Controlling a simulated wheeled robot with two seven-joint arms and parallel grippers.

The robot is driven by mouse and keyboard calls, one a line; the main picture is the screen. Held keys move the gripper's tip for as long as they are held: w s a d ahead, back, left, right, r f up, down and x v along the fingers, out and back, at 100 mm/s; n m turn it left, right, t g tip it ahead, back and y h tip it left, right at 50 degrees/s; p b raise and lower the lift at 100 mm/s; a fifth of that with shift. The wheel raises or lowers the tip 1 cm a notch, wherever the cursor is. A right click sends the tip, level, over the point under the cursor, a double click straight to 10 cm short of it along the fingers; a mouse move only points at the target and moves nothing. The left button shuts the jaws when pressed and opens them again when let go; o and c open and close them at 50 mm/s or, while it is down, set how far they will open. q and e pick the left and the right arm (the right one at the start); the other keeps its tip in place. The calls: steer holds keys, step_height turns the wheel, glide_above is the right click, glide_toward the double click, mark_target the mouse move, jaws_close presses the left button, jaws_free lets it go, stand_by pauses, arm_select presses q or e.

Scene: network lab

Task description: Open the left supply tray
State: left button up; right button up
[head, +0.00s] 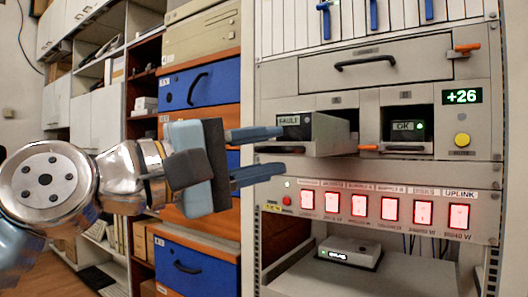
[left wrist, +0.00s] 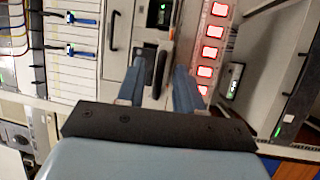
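The left supply tray (head: 330,137) is a grey box with a small green FAULT display on its front. It stands partly out of its bay in the rack. My left gripper (head: 284,150) is open, with one blue finger above the handle's level and one below. In the left wrist view the dark handle (left wrist: 161,70) shows between the spread fingers (left wrist: 160,85); I cannot tell whether they touch it. The right supply tray (head: 405,132), marked OK, sits back in its bay. My right gripper is not in view.
A row of red-lit switches (head: 390,208) lies just below the trays. A wide drawer (head: 395,66) is above, and a yellow button (head: 462,140) is at the right. Blue drawers (head: 200,84) stand left of the rack, behind my left arm.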

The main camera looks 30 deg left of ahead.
arm_select(q)
steer(key=b+v, duration=0.1)
steer(key=v, duration=1.2)
steer(key=shift+s, duration=0.3)
steer(key=shift+a, duration=0.1)
